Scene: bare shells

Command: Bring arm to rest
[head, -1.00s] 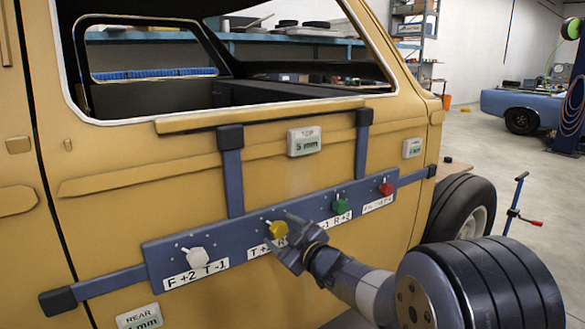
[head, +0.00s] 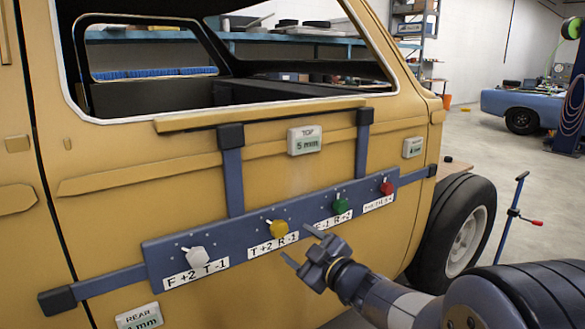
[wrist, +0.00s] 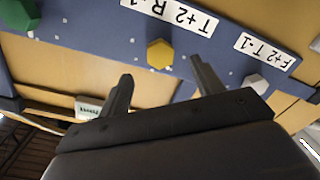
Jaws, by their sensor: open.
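My gripper (head: 297,248) is open and empty. It stands in front of the blue bar (head: 240,232) on the tan car door, below and right of the yellow knob (head: 278,228). In the wrist view the yellow knob (wrist: 159,53) shows beyond and between my two fingers, apart from them. My arm reaches in from the lower right of the head view. The bar also carries a white knob (head: 196,257), a green knob (head: 341,206) and a red knob (head: 387,187), each with a label. My gripper touches none of them that I can see.
The tan car body (head: 120,220) fills the left and middle. A TOP plate (head: 306,140) reads 5 mm; a REAR plate (head: 139,318) is partly cut off. A wheel (head: 460,230) and a stand with a red handle (head: 515,212) are at the right. Open floor lies beyond.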

